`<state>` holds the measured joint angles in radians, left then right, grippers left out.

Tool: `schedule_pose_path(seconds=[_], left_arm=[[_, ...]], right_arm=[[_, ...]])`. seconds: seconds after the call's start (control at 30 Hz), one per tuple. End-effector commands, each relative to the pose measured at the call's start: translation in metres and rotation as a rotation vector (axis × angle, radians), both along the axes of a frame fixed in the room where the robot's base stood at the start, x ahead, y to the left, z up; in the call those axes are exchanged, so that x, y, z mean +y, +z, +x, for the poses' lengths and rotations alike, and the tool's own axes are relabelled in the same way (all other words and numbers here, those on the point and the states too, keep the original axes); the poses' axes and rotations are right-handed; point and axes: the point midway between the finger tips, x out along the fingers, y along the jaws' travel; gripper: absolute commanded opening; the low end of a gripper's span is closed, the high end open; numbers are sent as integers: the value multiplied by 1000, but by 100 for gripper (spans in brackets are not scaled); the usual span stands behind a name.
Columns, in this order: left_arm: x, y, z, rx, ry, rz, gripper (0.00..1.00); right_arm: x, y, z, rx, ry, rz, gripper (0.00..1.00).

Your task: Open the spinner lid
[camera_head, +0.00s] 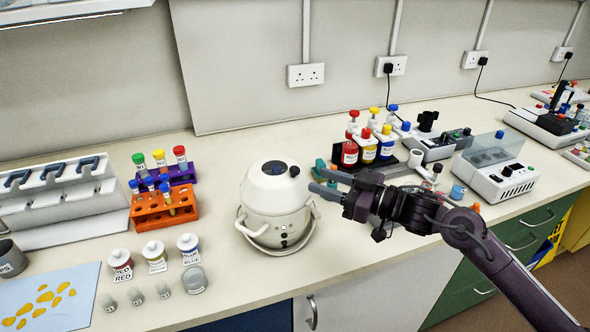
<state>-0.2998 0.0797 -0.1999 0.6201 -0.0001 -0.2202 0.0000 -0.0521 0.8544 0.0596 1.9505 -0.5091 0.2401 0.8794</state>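The spinner (276,211) is a white, rounded machine standing on the bench near the middle of the head view. Its domed lid (262,186) is down on the body, with a dark round spot and a small dark knob on top. My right gripper (316,180) comes in from the right, just right of the lid. Its two grey fingers point left and are apart, with nothing seen between them. Whether a fingertip touches the spinner I cannot tell. My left gripper is not in view.
Left of the spinner stand an orange rack (148,212), a purple rack (178,176) and several small bottles. Behind my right gripper is a stand of colored bottles (367,150). A white device (493,170) stands further right. Bench in front of the spinner is clear.

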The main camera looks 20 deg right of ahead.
Motion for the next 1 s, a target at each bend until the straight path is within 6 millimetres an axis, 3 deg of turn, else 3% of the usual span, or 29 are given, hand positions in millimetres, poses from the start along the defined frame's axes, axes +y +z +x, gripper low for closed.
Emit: schedule_pose_path(seconds=[0.17, 0.63, 1.0], left_arm=[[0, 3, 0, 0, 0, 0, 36], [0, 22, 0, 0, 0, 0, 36], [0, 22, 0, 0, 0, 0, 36]], right_arm=[[4, 7, 4, -4, 28, 16, 40], [48, 8, 49, -4, 26, 16, 40], [54, 5, 54, -4, 26, 12, 40]])
